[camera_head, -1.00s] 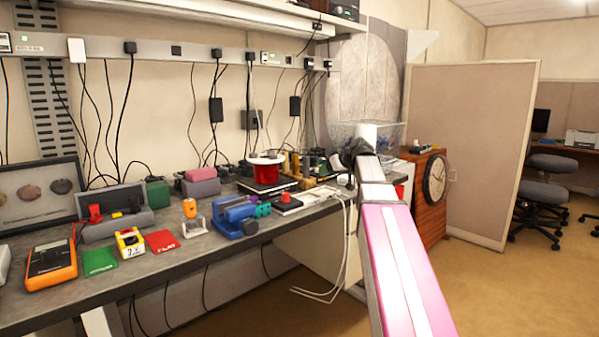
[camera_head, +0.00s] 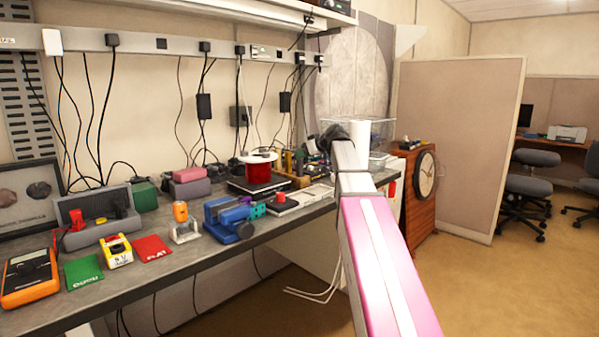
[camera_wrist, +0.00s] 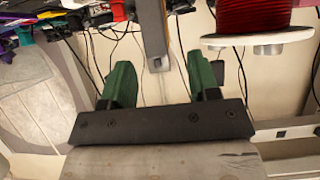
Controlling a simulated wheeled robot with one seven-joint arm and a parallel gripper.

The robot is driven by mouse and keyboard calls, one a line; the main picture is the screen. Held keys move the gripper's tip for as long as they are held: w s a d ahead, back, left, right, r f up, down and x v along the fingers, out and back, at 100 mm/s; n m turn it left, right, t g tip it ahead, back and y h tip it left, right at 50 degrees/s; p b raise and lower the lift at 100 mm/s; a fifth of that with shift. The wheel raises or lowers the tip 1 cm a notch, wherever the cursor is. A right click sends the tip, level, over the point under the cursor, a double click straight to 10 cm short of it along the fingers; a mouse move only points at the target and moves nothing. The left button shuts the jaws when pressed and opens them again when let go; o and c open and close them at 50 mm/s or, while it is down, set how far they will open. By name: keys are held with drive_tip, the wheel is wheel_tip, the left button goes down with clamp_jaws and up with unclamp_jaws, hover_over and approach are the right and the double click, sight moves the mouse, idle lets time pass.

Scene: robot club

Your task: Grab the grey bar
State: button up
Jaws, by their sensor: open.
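My gripper (camera_wrist: 162,80) is open in the wrist view, with two green fingers apart and nothing held between them. A grey-brown bar (camera_wrist: 153,30) with a small hole near its end shows beyond the fingertips, between their lines, apart from them. In the head view, a grey block (camera_head: 191,189) lies under a pinkish-red block at the back of the bench, and a larger grey block (camera_head: 98,231) stands behind the yellow device. I cannot tell which of these is the grey bar. In the head view my fingers are not clearly visible.
The bench (camera_head: 185,267) holds an orange multimeter (camera_head: 30,277), green and red cards, a blue vise (camera_head: 232,218) and a red spool (camera_head: 258,170). Cables hang from the wall strip. Open floor lies right of the bench, before a partition (camera_head: 455,150).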

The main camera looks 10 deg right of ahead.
sight(300, 170)
drive_tip(key=x, duration=0.4)
drive_tip(key=shift+w, duration=0.35)
clamp_jaws()
